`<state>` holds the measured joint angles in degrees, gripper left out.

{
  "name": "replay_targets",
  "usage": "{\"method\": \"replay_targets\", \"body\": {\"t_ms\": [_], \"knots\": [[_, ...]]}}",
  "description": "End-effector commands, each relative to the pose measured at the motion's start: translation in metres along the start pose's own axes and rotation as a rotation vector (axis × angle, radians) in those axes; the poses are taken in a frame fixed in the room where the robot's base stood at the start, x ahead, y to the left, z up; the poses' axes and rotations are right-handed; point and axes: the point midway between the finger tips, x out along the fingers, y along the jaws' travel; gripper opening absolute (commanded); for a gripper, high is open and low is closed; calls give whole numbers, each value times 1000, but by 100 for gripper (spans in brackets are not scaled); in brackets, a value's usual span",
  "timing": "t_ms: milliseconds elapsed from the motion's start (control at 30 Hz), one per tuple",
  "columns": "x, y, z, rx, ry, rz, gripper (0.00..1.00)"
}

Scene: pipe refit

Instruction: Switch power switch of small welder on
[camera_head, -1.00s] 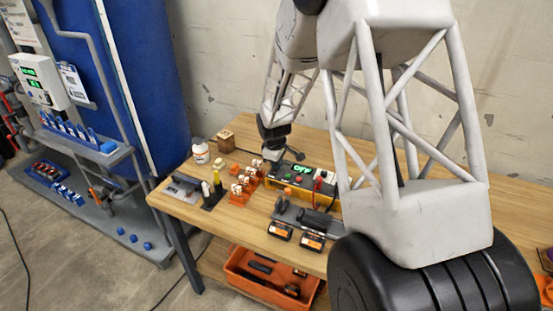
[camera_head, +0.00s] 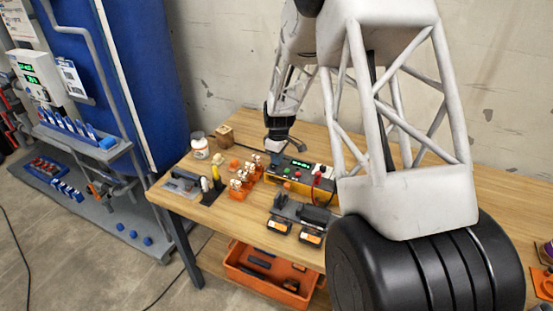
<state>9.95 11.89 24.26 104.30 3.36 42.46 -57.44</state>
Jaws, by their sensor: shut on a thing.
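The small welder (camera_head: 318,183) is a low yellow and dark box on the wooden table, with a lit green display (camera_head: 300,163) on its top. The display's characters are too small to read. Red and pale parts sit beside the display. My gripper (camera_head: 275,155) points down at the welder's back left end. It is shut, at the place of the power switch. The fingertips and the switch are too small and covered to see clearly.
On the wooden table (camera_head: 415,180), orange holders (camera_head: 240,186) with pale fittings stand left of the welder. Dark and orange packs (camera_head: 310,232) lie in front. A white jar (camera_head: 199,145) and wooden block (camera_head: 224,135) stand at the back left. An orange bin (camera_head: 245,283) is below.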

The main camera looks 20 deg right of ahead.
Motion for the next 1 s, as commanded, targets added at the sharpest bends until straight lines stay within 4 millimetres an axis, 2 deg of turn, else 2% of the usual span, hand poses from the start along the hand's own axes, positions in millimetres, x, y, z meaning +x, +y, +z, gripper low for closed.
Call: {"method": "replay_targets", "body": {"t_ms": [33, 267, 567, 1000], "knots": [[12, -4, 1, -1, -7, -11, 0], [16, -5, 2, -1, -10, -14, 0], [16, -8, 2, -1, -11, -15, 0], [14, -22, 2, -2, -13, -19, 0]]}}
